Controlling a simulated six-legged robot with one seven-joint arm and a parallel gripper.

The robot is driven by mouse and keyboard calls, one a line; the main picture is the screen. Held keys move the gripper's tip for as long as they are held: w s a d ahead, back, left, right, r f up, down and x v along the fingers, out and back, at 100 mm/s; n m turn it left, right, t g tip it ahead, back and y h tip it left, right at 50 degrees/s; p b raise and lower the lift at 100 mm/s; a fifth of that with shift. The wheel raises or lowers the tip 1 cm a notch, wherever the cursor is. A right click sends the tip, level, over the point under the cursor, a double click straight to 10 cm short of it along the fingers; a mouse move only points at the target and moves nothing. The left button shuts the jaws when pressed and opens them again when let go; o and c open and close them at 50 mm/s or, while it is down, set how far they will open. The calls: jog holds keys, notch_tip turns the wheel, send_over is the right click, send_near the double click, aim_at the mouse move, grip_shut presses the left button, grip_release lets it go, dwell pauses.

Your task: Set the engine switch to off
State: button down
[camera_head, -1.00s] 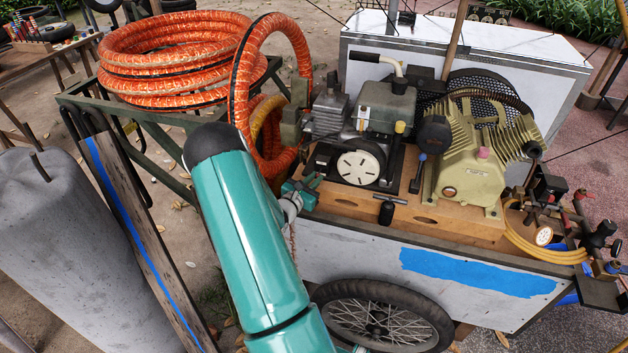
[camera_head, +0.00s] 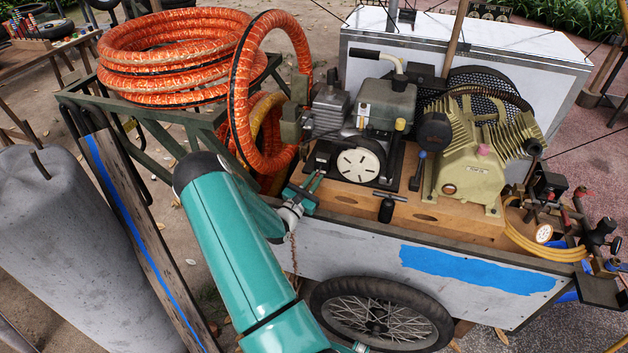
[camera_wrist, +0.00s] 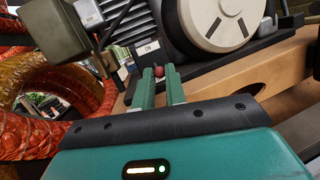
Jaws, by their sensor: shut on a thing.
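The engine (camera_head: 385,105) with its white round recoil cover (camera_head: 358,163) sits on the cart's wooden deck. In the wrist view, the engine switch shows as a small red-tipped lever (camera_wrist: 170,71) below the white cover (camera_wrist: 222,20). A small white label (camera_wrist: 148,48) above it seems to read ON. My gripper (camera_head: 317,177) is at the engine's lower left, by the deck edge. Its two teal fingers (camera_wrist: 160,83) are shut on the switch lever, with the red tip showing at their ends. The switch body is mostly hidden, and its position is unclear.
A grey cylinder (camera_head: 60,240) and plank stand at left.

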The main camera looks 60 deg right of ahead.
jog(key=c, duration=1.4)
grip_release()
jog(key=shift+c, duration=0.2)
jog(key=v, duration=1.3)
jog(key=shift+a, duration=0.4)
